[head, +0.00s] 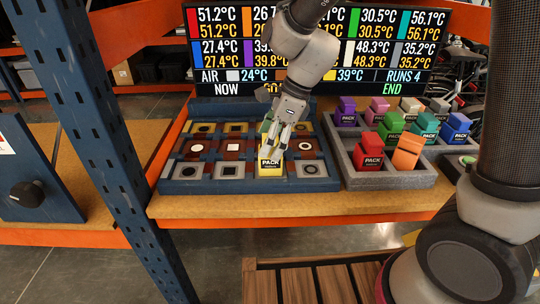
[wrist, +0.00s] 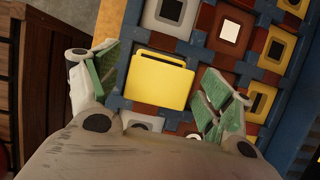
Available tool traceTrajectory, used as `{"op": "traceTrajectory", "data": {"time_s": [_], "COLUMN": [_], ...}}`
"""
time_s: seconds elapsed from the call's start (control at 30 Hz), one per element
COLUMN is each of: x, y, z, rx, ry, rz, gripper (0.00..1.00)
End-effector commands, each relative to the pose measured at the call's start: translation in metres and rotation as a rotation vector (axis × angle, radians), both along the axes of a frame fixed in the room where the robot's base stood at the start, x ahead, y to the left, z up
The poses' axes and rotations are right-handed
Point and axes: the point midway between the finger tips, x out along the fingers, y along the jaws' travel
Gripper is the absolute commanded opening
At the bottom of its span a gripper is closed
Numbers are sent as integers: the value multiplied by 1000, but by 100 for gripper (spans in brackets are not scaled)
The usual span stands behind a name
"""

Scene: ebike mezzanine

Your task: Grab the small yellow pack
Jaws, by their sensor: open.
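The small yellow pack (head: 270,163) stands upright at the front of the blue slotted board (head: 180,185) in the head view. In the wrist view the yellow pack (wrist: 158,80) shows between the two green-padded fingers. My gripper (head: 281,140) comes down from above, its fingertips around the pack's upper part. In the wrist view my gripper (wrist: 158,85) is open, with a gap between the pack and each finger pad. The pack's lower part is hidden in the wrist view.
A grey foam tray (head: 395,182) on the right holds several coloured packs, including a red pack (head: 369,152) and an orange pack (head: 407,152). A display screen (head: 400,50) stands behind. A blue post (head: 95,120) rises at the left. The wooden bench front (head: 300,206) is clear.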

Motion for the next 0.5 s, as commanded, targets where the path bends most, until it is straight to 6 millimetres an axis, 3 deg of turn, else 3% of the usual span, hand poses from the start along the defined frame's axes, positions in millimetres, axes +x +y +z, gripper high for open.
{"op": "traceTrajectory", "data": {"time_s": [0.2,0.5], "x": [0,0], "y": [10,14], "z": [-33,-42], "rx": [-2,-1], "ry": [2,-2], "rz": [2,2], "gripper": [80,80]}}
